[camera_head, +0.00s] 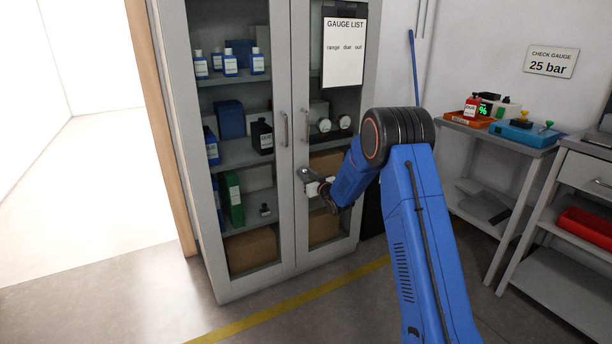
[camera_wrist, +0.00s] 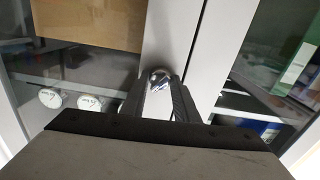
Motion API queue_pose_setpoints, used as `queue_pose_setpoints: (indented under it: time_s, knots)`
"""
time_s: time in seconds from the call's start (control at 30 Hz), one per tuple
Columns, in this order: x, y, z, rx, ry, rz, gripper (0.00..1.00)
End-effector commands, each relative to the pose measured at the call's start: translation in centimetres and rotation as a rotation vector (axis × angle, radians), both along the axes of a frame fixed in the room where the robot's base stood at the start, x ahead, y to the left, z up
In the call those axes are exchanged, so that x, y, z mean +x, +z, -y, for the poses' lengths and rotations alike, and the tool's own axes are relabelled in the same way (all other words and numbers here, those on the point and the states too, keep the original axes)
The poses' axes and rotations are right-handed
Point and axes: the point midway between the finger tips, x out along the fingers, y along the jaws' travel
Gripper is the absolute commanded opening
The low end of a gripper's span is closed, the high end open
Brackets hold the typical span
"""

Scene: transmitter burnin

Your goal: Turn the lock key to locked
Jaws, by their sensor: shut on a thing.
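The lock key (camera_wrist: 159,78) is a small shiny metal piece on the cabinet's door frame. In the wrist view it sits between the fingertips of my gripper (camera_wrist: 159,95), which is shut on it. In the head view my gripper (camera_head: 318,187) is at the right door of the grey cabinet (camera_head: 297,210), below the door handles. The key is mostly hidden there by the gripper, and I cannot tell which way it is turned. Both glass doors of the cabinet look closed.
Bottles, boxes and gauges (camera_wrist: 89,102) stand on shelves behind the glass. A gauge list (camera_head: 343,60) hangs on the right door. A side table (camera_head: 500,132) with trays and a drawer unit with a red bin (camera_head: 588,226) stand at the right. Floor in front of the cabinet is clear.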

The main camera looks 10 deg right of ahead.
Motion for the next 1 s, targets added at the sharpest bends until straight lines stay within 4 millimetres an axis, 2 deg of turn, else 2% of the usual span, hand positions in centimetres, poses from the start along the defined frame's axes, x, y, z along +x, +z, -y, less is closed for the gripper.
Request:
queue_pose_setpoints:
  time_s: [0.6,1.0]
  knots:
    - [0.03,-0.02,0.07,0.549,0.0,-0.179,0.05]
    - [0.04,-0.04,0.13,0.808,0.0,-0.264,0.05]
